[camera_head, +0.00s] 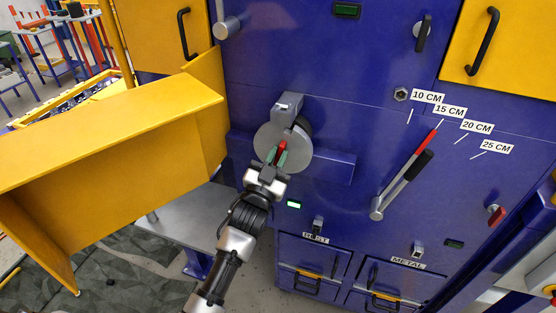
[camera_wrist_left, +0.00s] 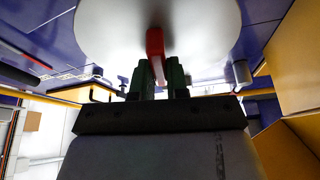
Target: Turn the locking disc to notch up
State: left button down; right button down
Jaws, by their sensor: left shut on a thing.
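The locking disc (camera_head: 298,154) is a round grey plate on the front of the blue machine, with a grey block (camera_head: 288,105) at its top edge. A red tab (camera_head: 282,147) stands out from the disc's face. My left gripper (camera_head: 277,158) is shut on the red tab, with its green-grey fingertips on either side of it. In the left wrist view the pale disc (camera_wrist_left: 200,30) fills the top and the red tab (camera_wrist_left: 155,45) sits between the fingers (camera_wrist_left: 158,75). No notch in the disc can be made out. My right gripper is not in view.
A yellow chute (camera_head: 120,130) stands close on the left of my left arm. To the right are a lever with a red part (camera_head: 422,143) and a scale from 10 CM to 25 CM.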

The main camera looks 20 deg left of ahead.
pick_arm(q)
jog(key=n+y, duration=0.1)
jog(key=n, duration=0.1)
jog(key=shift+n+y, duration=0.3)
jog(key=shift+n, duration=0.6)
jog(key=shift+y, duration=0.4)
jog(key=c, duration=1.1)
grip_release()
jog(key=shift+b+v, duration=1.7)
jog(key=shift+v, duration=3.7)
jog(key=shift+w+f, duration=0.1)
jog(key=shift+f, duration=0.05)
